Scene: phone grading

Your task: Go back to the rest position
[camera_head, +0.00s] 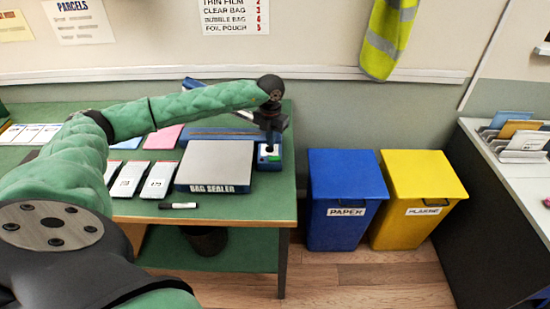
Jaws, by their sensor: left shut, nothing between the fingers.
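My left arm reaches in from the left across the green-topped table (240,204). My left gripper (270,143) points down just above a small blue device (262,164) at the table's right end. It is shut and empty. I cannot tell whether the fingertips touch the device. My right gripper is not in view.
The grey bag sealer (215,165) stands left of the device, with a marker (178,206) in front. White pouches (128,178) lie further left. The blue paper bin (345,185) and yellow bin (420,185) stand right of the table. A grey counter (500,175) is far right.

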